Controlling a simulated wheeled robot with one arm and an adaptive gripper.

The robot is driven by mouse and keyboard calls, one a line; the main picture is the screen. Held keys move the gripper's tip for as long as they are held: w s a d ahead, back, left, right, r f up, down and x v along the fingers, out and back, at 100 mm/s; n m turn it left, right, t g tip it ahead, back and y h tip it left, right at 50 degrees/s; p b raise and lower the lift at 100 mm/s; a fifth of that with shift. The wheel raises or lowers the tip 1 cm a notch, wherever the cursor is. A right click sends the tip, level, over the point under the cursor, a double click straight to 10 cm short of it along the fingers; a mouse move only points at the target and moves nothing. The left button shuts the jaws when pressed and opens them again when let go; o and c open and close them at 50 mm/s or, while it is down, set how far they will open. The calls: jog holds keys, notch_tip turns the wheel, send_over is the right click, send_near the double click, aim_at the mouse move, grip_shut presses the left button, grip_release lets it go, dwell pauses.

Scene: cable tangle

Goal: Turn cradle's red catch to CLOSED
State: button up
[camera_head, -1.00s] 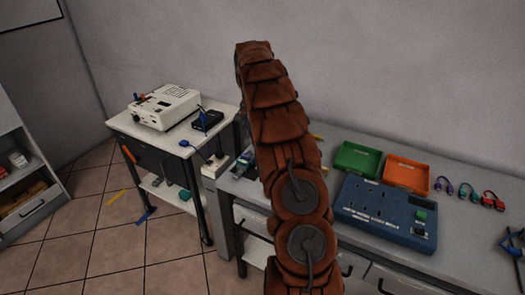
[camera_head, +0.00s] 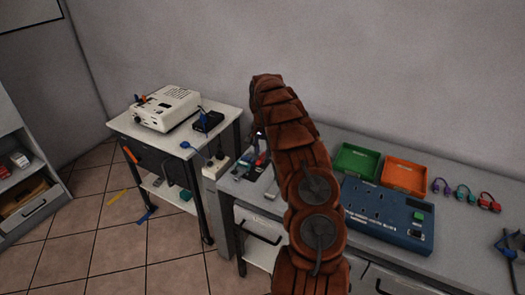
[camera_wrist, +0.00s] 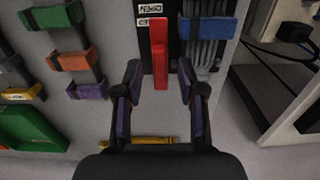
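In the wrist view the red catch (camera_wrist: 159,52) is a narrow bar that points straight toward my gripper, on a black part of the cradle (camera_wrist: 174,48). Two small white labels (camera_wrist: 150,15) sit beside its far end; their print is hard to read. My gripper (camera_wrist: 160,68) is open, with one finger on each side of the catch's near end. I see a gap on both sides and no clear contact. A grey cable bundle (camera_wrist: 206,52) with a blue clip (camera_wrist: 208,28) lies just right of the catch. In the head view my arm hides the gripper.
Cables with green, orange and purple ends (camera_wrist: 62,60) lie left of the catch. A yellow pencil-like stick (camera_wrist: 152,140) lies below the gripper. In the head view a green tray (camera_head: 356,146), an orange tray (camera_head: 404,160) and a blue panel box (camera_head: 388,240) stand right of my arm.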

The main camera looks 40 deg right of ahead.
jog(key=shift+f, duration=0.45)
grip_shut()
